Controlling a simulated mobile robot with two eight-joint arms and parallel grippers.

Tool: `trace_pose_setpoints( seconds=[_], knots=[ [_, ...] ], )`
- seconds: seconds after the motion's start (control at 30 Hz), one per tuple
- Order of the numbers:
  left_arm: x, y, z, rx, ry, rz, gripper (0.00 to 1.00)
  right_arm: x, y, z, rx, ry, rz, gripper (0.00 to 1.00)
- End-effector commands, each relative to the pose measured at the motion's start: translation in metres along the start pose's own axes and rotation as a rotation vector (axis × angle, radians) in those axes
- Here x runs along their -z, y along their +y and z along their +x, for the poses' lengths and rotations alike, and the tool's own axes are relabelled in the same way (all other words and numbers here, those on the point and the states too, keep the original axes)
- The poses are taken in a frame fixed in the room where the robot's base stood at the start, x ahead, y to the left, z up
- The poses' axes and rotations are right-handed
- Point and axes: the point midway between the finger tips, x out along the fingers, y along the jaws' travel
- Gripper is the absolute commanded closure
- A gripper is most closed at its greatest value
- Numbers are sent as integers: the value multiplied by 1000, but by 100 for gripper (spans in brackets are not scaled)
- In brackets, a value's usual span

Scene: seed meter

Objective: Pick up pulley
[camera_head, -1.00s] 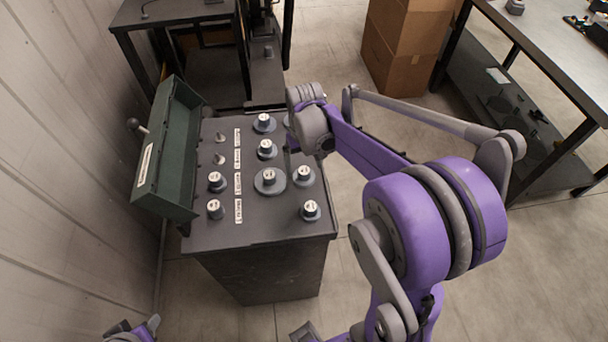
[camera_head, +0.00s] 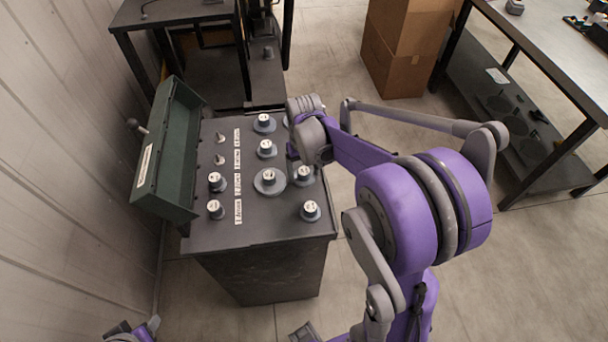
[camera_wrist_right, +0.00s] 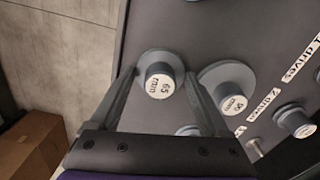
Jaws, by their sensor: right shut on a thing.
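The pulley marked "65 mm" (camera_wrist_right: 160,80) is a grey disc with a white-topped hub. In the right wrist view it sits between the fingers of my right gripper (camera_wrist_right: 161,76), which is shut on it. In the head view this pulley (camera_head: 304,178) is at the right side of the dark cabinet top, partly hidden by my right gripper (camera_head: 297,164). I cannot tell whether it is lifted. A wider pulley marked "90 mm" (camera_wrist_right: 228,86) is beside it; it also shows in the head view (camera_head: 269,182). Part of my left gripper (camera_head: 140,330) shows at the bottom left.
The cabinet top (camera_head: 262,225) holds several other pulleys, such as one at the front right (camera_head: 310,211), and white labels. An open green lid or tray (camera_head: 172,150) stands along its left side. A workbench (camera_head: 545,50) and cardboard boxes (camera_head: 395,60) are behind.

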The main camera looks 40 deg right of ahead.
Motion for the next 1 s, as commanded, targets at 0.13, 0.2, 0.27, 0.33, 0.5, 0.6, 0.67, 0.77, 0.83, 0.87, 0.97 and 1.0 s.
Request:
trace_pose_setpoints(
  seconds=[0.13, 0.2, 0.27, 0.33, 0.5, 0.6, 0.67, 0.77, 0.83, 0.87, 0.97, 1.0],
  knots=[
    [0, 0, 0, 0, 0, 0, 50, 0, 0, -2, 0, 0, 0, 81],
    [1, 0, -1, 0, 1, 0, 50, 0, 0, -7, 0, 0, 0, 81],
    [1, 0, -1, 0, 1, 0, 50, 0, 0, -14, 0, 0, 0, 81],
    [2, 0, -2, 0, 2, 0, 50, 0, 0, -27, 0, 1, 0, 81],
    [5, 0, -4, 0, 4, 0, 50, 0, 0, -63, 0, 1, 0, 81],
    [6, 0, -5, 0, 5, 0, 50, 0, 0, -80, 0, 0, 0, 81],
    [6, 0, -6, 0, 5, 0, 50, 0, 0, -89, 0, 0, 0, 81],
    [7, 0, -7, 0, 6, 0, 50, 0, 0, -99, 0, 0, 0, 81],
    [9, 0, -8, 0, 8, 0, 50, 0, 0, -104, 0, 0, 0, 81],
    [9, 0, -9, 0, 8, 0, 50, 0, 0, -105, 0, 0, 0, 81],
    [12, 0, -11, 0, 11, 0, 50, 0, 0, -110, 0, 0, 0, 81],
    [13, 0, -12, 0, 12, 0, 50, 0, 0, -112, 0, 0, 0, 81]
  ],
)
